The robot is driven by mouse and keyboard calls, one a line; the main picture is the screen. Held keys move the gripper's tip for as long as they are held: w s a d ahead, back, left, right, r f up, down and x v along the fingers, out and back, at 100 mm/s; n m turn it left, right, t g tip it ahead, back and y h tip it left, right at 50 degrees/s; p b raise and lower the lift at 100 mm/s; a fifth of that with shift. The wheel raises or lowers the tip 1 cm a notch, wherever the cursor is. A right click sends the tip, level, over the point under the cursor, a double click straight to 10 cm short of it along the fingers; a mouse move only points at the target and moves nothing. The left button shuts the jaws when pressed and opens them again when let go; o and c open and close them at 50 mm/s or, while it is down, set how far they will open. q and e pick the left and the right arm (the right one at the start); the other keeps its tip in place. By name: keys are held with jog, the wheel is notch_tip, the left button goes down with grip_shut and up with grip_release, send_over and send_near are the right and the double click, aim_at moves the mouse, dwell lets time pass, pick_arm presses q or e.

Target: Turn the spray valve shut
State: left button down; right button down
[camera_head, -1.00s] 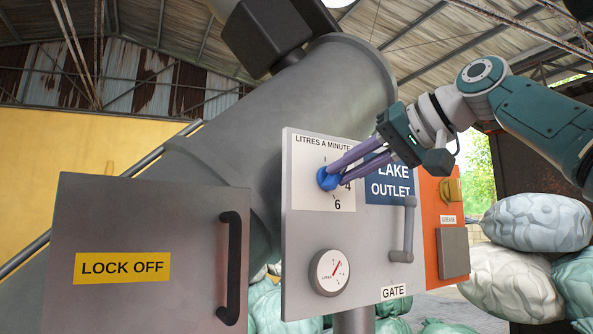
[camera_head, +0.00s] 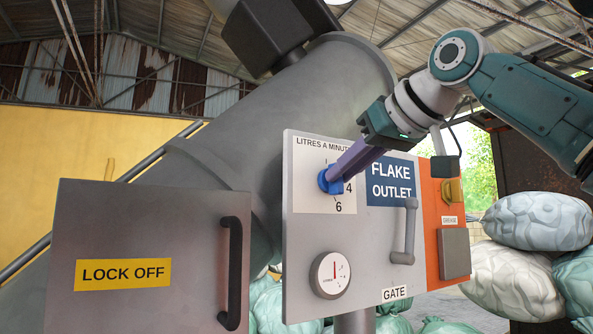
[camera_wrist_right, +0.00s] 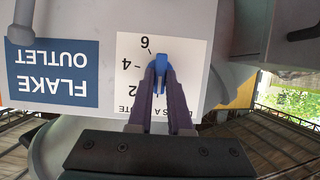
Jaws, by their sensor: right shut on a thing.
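The spray valve is a blue knob (camera_head: 325,181) on a white dial plate (camera_head: 306,199) marked "LITRES A MINUTE", with 4 and 6 readable beside it. In the right wrist view the blue knob (camera_wrist_right: 163,62) sits between the fingertips, and its pointer is mostly hidden by them. My right gripper (camera_head: 338,174) has its purple fingers shut on the knob; it also shows in the right wrist view (camera_wrist_right: 161,80). A round gauge (camera_head: 330,274) with a red needle pointing about straight up is below the dial. My left gripper is not in view.
Right of the dial are a blue "FLAKE OUTLET" sign (camera_head: 391,182), a grey gate handle (camera_head: 409,230) and an orange panel (camera_head: 432,220) with a yellow part. A "LOCK OFF" door (camera_head: 150,240) with a black handle stands at left. Bulging sacks (camera_head: 540,221) lie at right.

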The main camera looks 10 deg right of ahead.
dwell(0.4)
jog(key=c, duration=0.8)
grip_release()
jog(key=shift+c, duration=0.2)
